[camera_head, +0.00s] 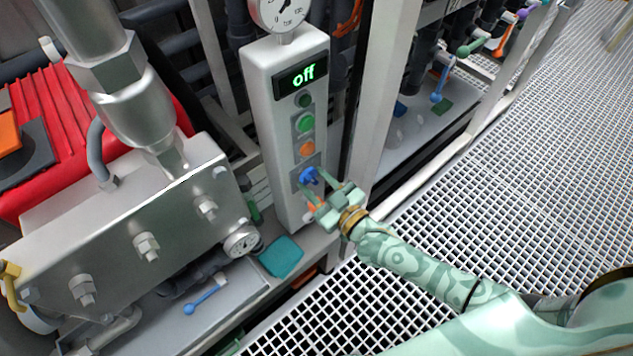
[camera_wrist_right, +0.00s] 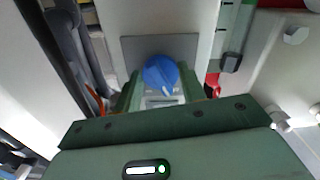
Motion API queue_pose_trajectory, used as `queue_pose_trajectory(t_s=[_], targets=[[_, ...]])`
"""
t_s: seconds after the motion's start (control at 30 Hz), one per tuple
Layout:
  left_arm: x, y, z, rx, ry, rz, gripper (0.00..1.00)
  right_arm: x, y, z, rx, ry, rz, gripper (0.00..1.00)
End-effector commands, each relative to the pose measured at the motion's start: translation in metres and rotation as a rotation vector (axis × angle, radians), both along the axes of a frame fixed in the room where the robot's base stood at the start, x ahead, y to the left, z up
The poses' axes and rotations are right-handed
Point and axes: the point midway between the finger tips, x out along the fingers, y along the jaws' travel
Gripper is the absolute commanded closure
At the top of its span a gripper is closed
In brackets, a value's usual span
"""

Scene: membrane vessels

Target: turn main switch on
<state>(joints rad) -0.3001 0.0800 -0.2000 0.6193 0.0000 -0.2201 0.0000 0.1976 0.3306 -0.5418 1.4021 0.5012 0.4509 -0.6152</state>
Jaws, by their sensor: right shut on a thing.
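The main switch is a blue rotary knob (camera_head: 308,176) low on the front of a white control column (camera_head: 270,130). The column's display (camera_head: 300,76) reads "off" in green. My right gripper (camera_head: 313,186) is at the knob, its arm coming in from the right. In the right wrist view the blue knob (camera_wrist_right: 160,73) sits on a grey plate (camera_wrist_right: 185,45), between the two green fingers, and the gripper is shut on it. A small pale mark shows on the knob's lower edge. My left gripper is not in view.
Above the knob are an orange button (camera_head: 307,148) and green buttons (camera_head: 304,123). A gauge (camera_head: 280,10) tops the column. Metal blocks with bolts stand left, a white post (camera_head: 385,80) right. A teal cloth (camera_head: 281,257) lies below. Grating floor (camera_head: 540,130) is open at right.

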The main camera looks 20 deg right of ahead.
Motion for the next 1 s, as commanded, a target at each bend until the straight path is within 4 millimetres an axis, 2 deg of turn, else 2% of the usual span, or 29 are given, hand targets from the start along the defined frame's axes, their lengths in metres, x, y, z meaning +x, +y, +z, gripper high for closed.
queue_pose_trajectory(t_s=[1.0], targets=[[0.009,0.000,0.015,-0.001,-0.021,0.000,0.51,-0.002,0.002,-0.001,0.786,0.290,-0.001,0.82]])
